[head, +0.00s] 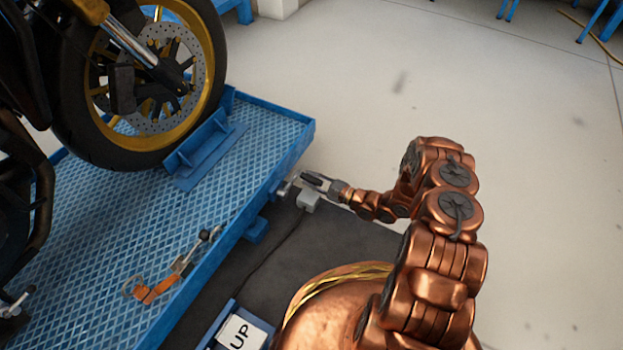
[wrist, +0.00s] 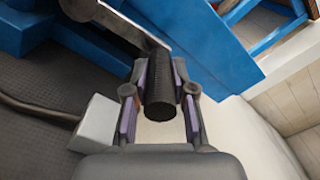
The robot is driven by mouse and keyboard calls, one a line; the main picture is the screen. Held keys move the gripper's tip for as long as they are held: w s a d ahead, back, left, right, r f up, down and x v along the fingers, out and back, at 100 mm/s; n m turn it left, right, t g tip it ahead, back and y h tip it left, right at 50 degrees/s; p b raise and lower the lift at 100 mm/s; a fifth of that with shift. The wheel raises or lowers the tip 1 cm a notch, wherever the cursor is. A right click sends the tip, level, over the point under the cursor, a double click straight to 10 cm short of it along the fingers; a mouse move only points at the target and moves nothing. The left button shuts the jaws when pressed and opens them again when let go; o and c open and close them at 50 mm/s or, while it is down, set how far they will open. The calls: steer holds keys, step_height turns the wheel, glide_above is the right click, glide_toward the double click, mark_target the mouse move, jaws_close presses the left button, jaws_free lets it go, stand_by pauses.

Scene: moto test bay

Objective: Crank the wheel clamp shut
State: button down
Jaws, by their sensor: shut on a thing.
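The wheel clamp (head: 208,138) is a blue bracket on the lift platform, at the motorcycle's front wheel (head: 150,70). Its crank is at the platform's edge. In the wrist view the crank shows as a grey metal arm (wrist: 115,22) with a black ribbed handle (wrist: 162,100). My gripper (wrist: 160,112) has its purple-padded fingers on both sides of the handle, shut on it. In the head view my gripper (head: 308,182) is small at the platform's right side, and the handle is hard to make out there.
The blue lift platform (head: 95,255) carries the motorcycle and an orange strap (head: 152,290). A grey box (head: 308,201) sits close below my gripper, with a dark cable near it. A panel marked UP (head: 240,335) is at the bottom. Open pale floor lies to the right.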

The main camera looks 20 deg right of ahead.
steer(key=shift+s+a+f, duration=0.25)
steer(key=shift+s+a, duration=0.05)
steer(key=shift+a, duration=0.15)
steer(key=c, duration=1.3)
jaws_free()
steer(key=o, duration=0.3)
steer(key=shift+d, duration=0.15)
steer(key=shift+w+d+r, duration=0.1)
steer(key=shift+d, duration=0.1)
steer(key=v, duration=1.2)
steer(key=shift+r, duration=0.1)
steer(key=shift+w, duration=0.1)
